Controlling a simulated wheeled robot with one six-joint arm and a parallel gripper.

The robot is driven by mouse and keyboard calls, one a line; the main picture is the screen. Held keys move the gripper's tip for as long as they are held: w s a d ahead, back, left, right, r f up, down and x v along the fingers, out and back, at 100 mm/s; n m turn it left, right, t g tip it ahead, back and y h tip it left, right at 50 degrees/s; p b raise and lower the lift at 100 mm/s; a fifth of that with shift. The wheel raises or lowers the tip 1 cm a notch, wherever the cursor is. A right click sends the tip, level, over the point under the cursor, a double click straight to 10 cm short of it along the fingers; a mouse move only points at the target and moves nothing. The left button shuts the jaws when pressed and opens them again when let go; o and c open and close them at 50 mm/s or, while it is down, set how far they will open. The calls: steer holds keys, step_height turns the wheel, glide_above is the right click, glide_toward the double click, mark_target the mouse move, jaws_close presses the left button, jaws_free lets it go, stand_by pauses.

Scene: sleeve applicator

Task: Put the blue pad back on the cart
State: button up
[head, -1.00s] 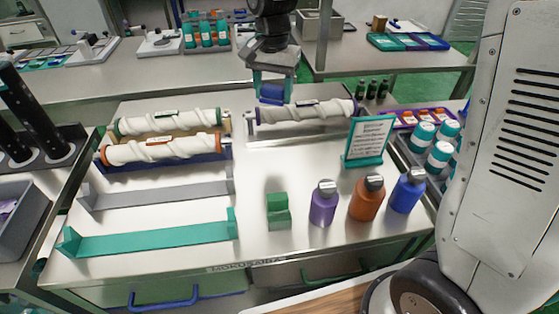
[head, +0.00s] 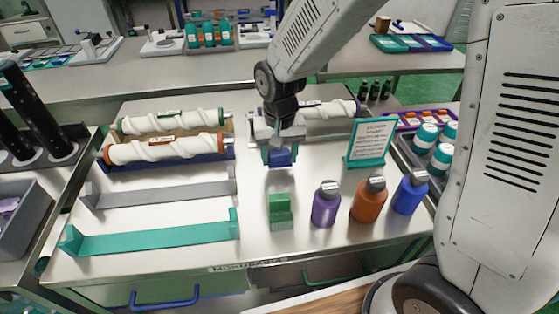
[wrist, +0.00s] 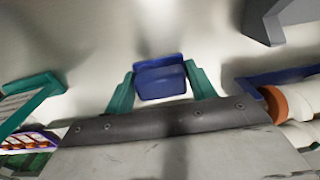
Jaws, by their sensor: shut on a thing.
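The blue pad (head: 281,157) is a small blue block with a raised back. In the head view it is at the middle of the cart top (head: 255,190), behind the green pad (head: 280,212). My gripper (head: 279,156) is shut on it, with a teal finger at each side. The wrist view shows the blue pad (wrist: 160,82) between both fingertips (wrist: 160,88). It is over or at the white cart surface; I cannot tell whether it touches.
White rollers (head: 165,149) on stands are at the left, and a purple-ended roller (head: 325,110) is behind my gripper. A teal-framed sign (head: 369,142) is at the right. Purple (head: 325,206), orange (head: 368,200) and blue (head: 408,193) bottles line the front right. Grey (head: 160,190) and teal (head: 150,238) stands are empty.

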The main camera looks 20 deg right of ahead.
steer(key=shift+f, duration=1.15)
steer(key=shift+f, duration=0.15)
steer(key=o, duration=1)
steer(key=shift+c, duration=0.2)
